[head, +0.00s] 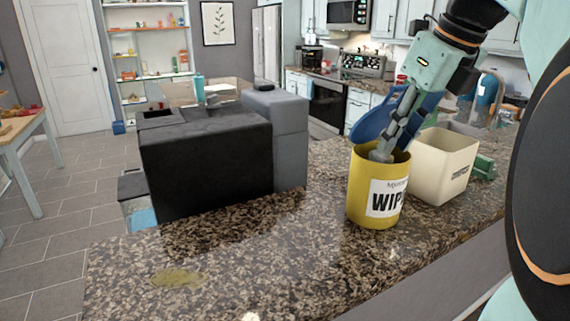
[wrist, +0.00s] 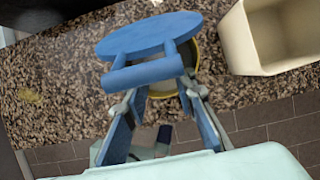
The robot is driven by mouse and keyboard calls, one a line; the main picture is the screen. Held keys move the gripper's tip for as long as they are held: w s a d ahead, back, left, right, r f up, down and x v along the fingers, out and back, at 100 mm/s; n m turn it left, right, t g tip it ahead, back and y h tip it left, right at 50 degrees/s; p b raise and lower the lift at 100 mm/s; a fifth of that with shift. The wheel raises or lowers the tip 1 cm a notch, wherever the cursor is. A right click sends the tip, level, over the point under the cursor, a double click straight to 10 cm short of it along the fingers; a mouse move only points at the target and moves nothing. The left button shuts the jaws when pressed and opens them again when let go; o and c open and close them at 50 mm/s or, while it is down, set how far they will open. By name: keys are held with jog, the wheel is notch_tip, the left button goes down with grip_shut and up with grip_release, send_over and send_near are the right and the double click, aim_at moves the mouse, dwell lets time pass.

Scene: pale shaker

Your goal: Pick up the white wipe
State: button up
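A yellow canister (head: 358,192) with a white label reading "WIP" stands upright on the granite counter. My gripper (head: 381,153) points down into its open mouth from above, and the fingertips are partly hidden by the rim. In the wrist view my gripper (wrist: 163,90) has its fingers on both sides of a pale patch inside the canister, whose yellow rim (wrist: 195,52) shows. A blue disc with a bar (wrist: 150,35) covers much of the canister and the fingertips there. I cannot make out a separate white wipe, or whether the fingers grip anything.
A cream square bin (head: 440,165) stands just right of the canister; it also shows in the wrist view (wrist: 275,35). The blue disc (head: 372,122) shows behind my gripper. A small green object (head: 485,167) lies farther right. The counter's left part is clear except for a flat greenish patch (head: 178,278).

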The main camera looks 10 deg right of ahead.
aim_at(389, 157)
jog(key=x, duration=0.4)
jog(key=shift+f+b, duration=0.2)
jog(key=shift+b, duration=0.2)
jog(key=shift+c, duration=0.6)
grip_shut()
jog(key=shift+d+r, duration=0.1)
jog(key=shift+r, duration=0.05)
